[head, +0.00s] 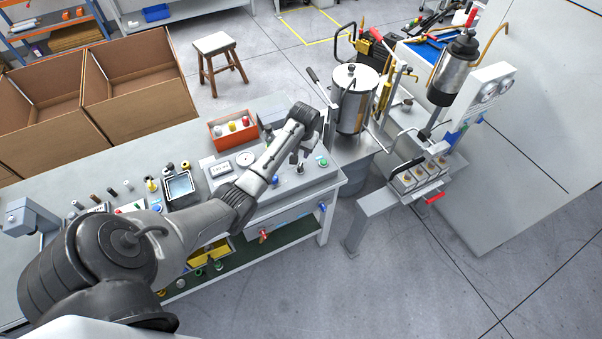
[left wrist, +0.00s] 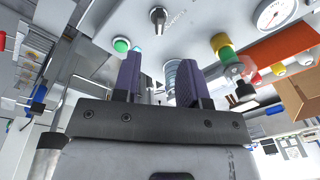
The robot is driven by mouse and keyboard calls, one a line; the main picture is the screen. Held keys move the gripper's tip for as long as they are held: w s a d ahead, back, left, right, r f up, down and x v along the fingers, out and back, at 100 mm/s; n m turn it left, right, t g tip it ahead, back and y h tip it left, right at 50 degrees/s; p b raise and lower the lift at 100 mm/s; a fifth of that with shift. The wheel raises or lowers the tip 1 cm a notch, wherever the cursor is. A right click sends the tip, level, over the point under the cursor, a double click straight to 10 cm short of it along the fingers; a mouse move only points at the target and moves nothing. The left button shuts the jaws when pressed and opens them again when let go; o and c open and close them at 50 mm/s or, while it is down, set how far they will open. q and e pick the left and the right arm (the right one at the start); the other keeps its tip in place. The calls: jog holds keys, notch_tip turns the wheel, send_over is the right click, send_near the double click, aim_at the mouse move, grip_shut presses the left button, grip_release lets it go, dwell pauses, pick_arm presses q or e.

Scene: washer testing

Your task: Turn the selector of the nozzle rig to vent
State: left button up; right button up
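The nozzle rig is the grey panel box (head: 318,178) on the right end of the bench. In the left wrist view its selector is a black knob with a light pointer (left wrist: 158,16), with small print beside it that I cannot read. The panel also carries a green button (left wrist: 121,45) and a round gauge (left wrist: 272,13). My left gripper (left wrist: 158,72) is open, its two dark fingers apart with nothing gripped between them. The knob shows beyond the fingertips, apart from them. My right gripper is not in view.
An orange box (head: 216,143) with coloured caps stands behind the panel. A steel tank (head: 356,110) stands to its right, beside a stand with a red lever (head: 435,198). Cardboard boxes (head: 40,125) are behind the bench. Floor is clear in front at the right.

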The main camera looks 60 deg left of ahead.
aim_at(301, 164)
pick_arm(q)
jog(key=shift+n+h, duration=0.6)
jog(key=shift+n, duration=0.1)
jog(key=a+f+b, duration=0.1)
jog(key=f, duration=0.3)
jog(key=w+a+f+b, duration=0.1)
jog(key=f+b, duration=0.1)
jog(key=f, duration=0.2)
jog(key=w+a+f+b, duration=0.1)
jog(key=f, duration=0.3)
jog(key=shift+a+f, duration=0.1)
jog(key=shift+f, duration=0.05)
jog(key=shift+f+b, duration=0.4)
jog(key=shift+f, duration=0.2)
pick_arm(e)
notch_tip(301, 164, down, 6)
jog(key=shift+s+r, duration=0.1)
pick_arm(q)
grip_shut()
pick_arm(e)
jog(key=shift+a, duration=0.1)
